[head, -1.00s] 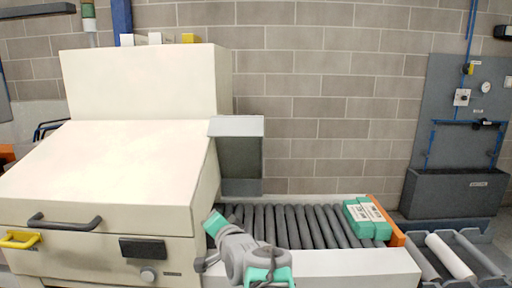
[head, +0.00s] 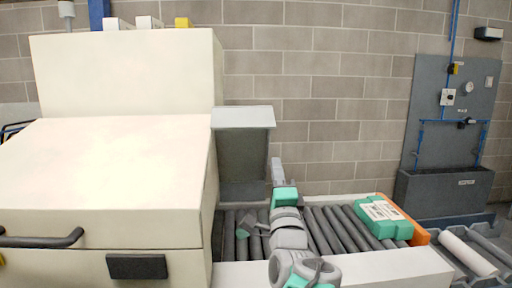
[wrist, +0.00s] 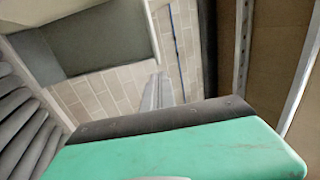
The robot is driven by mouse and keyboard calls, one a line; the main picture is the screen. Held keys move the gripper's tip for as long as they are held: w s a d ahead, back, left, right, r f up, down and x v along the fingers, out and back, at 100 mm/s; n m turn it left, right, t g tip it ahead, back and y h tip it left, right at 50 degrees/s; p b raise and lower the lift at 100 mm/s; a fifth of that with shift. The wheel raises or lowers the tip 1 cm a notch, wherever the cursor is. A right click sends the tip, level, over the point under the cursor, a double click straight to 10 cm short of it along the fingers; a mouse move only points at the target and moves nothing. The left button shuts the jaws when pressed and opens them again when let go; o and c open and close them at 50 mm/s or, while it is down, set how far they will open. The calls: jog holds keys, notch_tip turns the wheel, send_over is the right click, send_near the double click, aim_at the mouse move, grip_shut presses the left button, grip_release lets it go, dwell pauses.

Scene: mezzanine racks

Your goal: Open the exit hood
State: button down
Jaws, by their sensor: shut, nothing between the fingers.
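The exit hood (head: 242,118) is a grey box with a pale, slightly sloping top on the right side of the cream machine (head: 110,170). Its dark grey front hangs over the start of the roller conveyor and looks lowered. My gripper (head: 276,164) is shut and empty, pointing up just right of the hood's lower right edge in the head view; contact is not visible there. In the wrist view, a dark grey panel with a pale border, apparently the hood (wrist: 95,35), fills the upper left. The narrow shut fingers (wrist: 156,88) are below and right of it.
Grey conveyor rollers (head: 325,230) run right under my arm to an orange end stop (head: 415,230). Green-and-white cartons (head: 378,220) lie at that end. A block wall (head: 330,100) stands behind. A grey wall panel (head: 455,110) is at the far right.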

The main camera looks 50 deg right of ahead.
aim_at(268, 127)
jog(key=p+x, duration=0.2)
jog(key=x, duration=0.5)
jog(key=p+x, duration=0.1)
jog(key=x, duration=0.6)
jog(key=shift+w+a+f+p, duration=0.1)
jog(key=shift+w+f+p, duration=0.15)
jog(key=shift+w+p, duration=0.1)
jog(key=shift+s, duration=0.1)
